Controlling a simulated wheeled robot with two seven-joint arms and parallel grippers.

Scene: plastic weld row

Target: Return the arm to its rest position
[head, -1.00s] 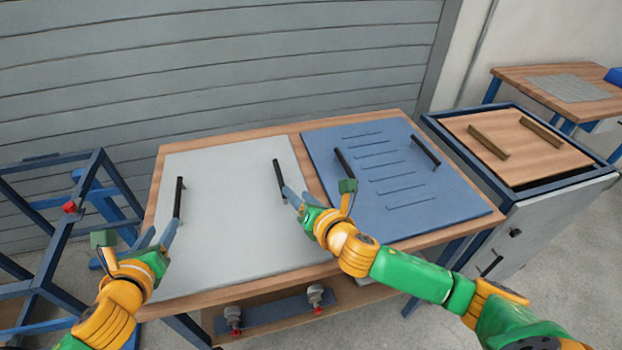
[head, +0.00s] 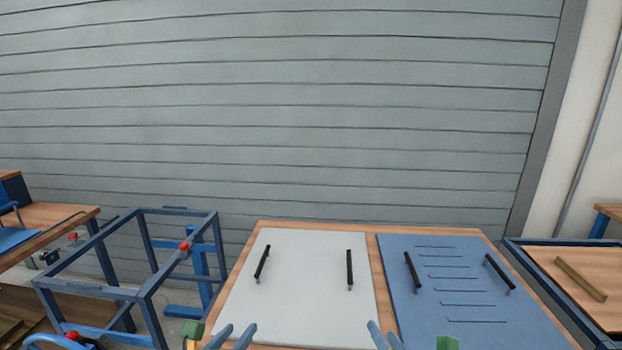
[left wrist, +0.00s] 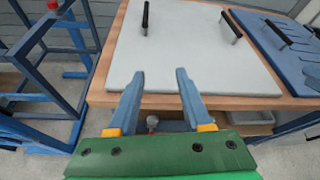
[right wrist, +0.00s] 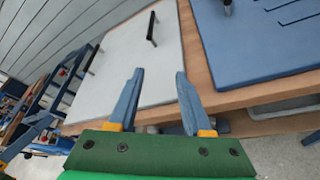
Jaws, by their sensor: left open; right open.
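My left gripper (head: 232,337) is at the bottom edge of the head view, in front of the white panel (head: 300,320). Its blue fingers are apart and empty, as the left wrist view shows (left wrist: 158,90). My right gripper (head: 385,338) is at the bottom edge too, near the gap between the white and blue panels. Its fingers are apart with nothing between them in the right wrist view (right wrist: 155,90). Most of both arms is below the head view.
The white panel and the slotted blue panel (head: 470,330), each with two black handles, lie on a wooden table. A blue frame (head: 145,300) with a red knob (head: 185,247) stands left. A grey slatted wall (head: 270,110) is behind.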

